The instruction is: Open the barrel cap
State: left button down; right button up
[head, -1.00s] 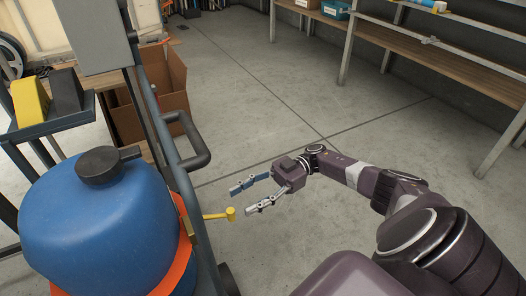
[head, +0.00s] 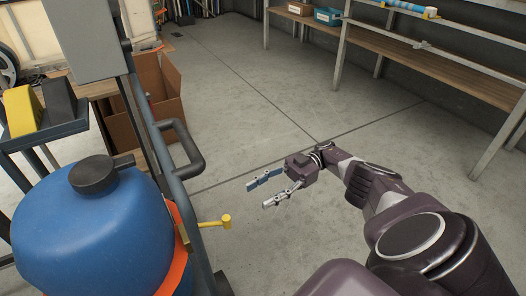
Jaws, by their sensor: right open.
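A blue barrel (head: 95,232) stands at the lower left of the head view, with an orange band (head: 178,262) around its lower part. A black cap (head: 94,175) with a short side handle sits on top of the barrel. My right gripper (head: 257,193) is open and empty, over the floor to the right of the barrel and clear of the cap. Its fingers point left, toward the barrel side. My left gripper is not in view.
A yellow lever (head: 222,221) sticks out between the barrel and my right gripper. A dark metal frame with a handle (head: 186,150) rises behind the barrel. A cardboard box (head: 150,95) stands behind it. A wooden shelf (head: 440,65) lines the right. The middle floor is clear.

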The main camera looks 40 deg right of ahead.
aim_at(93, 174)
jog(key=k+l, duration=0.15)
jog(key=k, duration=0.35)
jog(key=k+l, duration=0.1)
jog(key=k, duration=0.4)
